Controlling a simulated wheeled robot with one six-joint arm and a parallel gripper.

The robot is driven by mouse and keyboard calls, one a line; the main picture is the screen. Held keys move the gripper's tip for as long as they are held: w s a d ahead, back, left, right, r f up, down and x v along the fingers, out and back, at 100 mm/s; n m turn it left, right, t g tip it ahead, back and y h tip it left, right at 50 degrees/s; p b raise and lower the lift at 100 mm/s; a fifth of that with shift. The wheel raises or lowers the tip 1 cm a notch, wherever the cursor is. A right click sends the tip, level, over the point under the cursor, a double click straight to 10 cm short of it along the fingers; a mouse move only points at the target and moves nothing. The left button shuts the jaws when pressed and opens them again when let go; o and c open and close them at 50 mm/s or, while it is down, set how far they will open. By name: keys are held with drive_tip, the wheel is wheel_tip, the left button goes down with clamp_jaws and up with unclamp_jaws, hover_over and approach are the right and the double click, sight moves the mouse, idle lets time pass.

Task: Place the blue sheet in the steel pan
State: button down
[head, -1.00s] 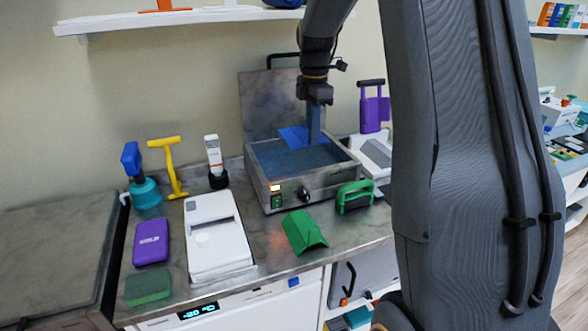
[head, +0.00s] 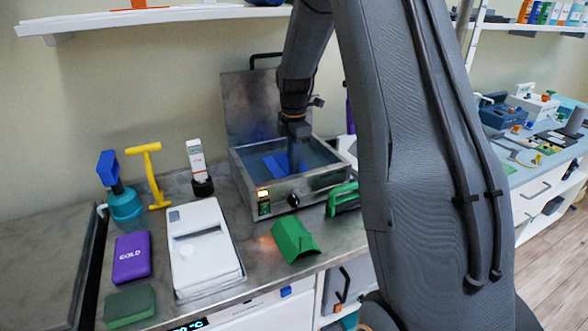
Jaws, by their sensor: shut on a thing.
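The blue sheet (head: 275,164) is down inside the steel pan (head: 305,187), within its walls, near the middle. The pan is a square steel bath with its lid (head: 250,103) raised at the back, and its inside looks blue. My gripper (head: 294,137) points straight down over the pan and is shut on the blue sheet at the sheet's right side. The fingertips are dark and small, so the exact grip is hard to see. I cannot tell whether the sheet touches the pan's bottom.
A green angled piece (head: 295,240) and a green-handled item (head: 343,198) lie in front of the pan. To the left are a white device (head: 203,247), a purple cold pack (head: 131,258), a green block (head: 130,306), a yellow T-handle (head: 153,176) and a teal-based tool (head: 125,203).

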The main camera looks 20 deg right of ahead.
drive_tip(key=shift+f, duration=1.25)
drive_tip(key=shift+f, duration=0.2)
drive_tip(key=c, duration=1.9)
unclamp_jaws()
wheel_tip(320, 180, up, 12)
drive_tip(key=b, duration=0.3)
drive_tip(key=shift+r, duration=0.25)
